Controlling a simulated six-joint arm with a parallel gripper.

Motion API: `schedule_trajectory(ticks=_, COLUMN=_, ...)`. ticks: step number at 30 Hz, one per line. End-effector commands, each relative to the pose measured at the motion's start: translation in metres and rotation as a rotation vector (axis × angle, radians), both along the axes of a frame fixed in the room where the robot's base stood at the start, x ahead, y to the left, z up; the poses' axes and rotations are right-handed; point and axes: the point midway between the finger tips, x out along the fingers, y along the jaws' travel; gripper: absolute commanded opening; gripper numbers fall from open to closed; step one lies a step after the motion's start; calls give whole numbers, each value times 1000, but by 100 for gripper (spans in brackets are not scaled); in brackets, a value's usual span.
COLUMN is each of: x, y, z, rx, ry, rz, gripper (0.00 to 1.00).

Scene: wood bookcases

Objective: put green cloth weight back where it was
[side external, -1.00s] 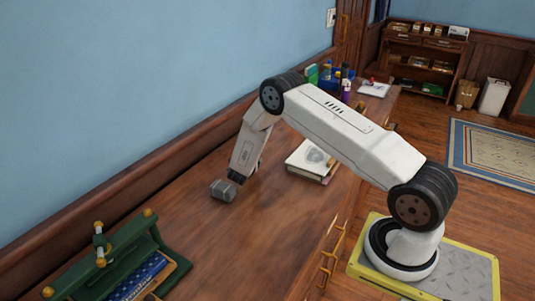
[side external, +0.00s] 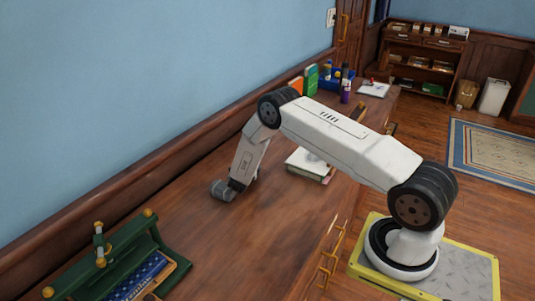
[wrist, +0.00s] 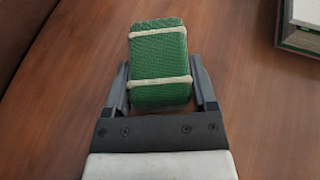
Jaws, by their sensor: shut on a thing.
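The green cloth weight (wrist: 160,58) is a small block of green woven cloth with two cream bands, seen in the wrist view. My gripper (wrist: 159,75) is shut on it, with one dark finger on each side and its far end sticking out past the fingertips. In the side external view my gripper (side external: 222,190) is low over the desk (side external: 255,225), near the wall side. There the weight cannot be made out. I cannot tell whether the weight touches the wood.
Stacked books (side external: 309,165) lie right of my gripper; a book corner (wrist: 301,32) shows at the wrist view's upper right. Upright books, a blue caddy (side external: 337,80) and a purple bottle (side external: 346,93) are at the far end. Wood between is clear.

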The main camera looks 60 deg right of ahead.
Motion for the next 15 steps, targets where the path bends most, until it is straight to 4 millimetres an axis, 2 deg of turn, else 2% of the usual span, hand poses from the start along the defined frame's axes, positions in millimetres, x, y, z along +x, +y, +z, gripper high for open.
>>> schedule_trajectory(ticks=4, x=1, y=0, z=-2, rx=-2, ry=-2, rz=0, gripper=0)
schedule_trajectory(ticks=5, x=0, y=0, z=-3, rx=0, ry=0, rz=0, gripper=83)
schedule_trajectory(ticks=6, x=0, y=0, z=-3, rx=0, ry=0, rz=0, gripper=96)
schedule_trajectory(ticks=7, x=0, y=0, z=-3, rx=0, ry=0, rz=0, gripper=100)
schedule_trajectory(ticks=15, x=0, y=0, z=-2, rx=0, ry=0, rz=0, gripper=100)
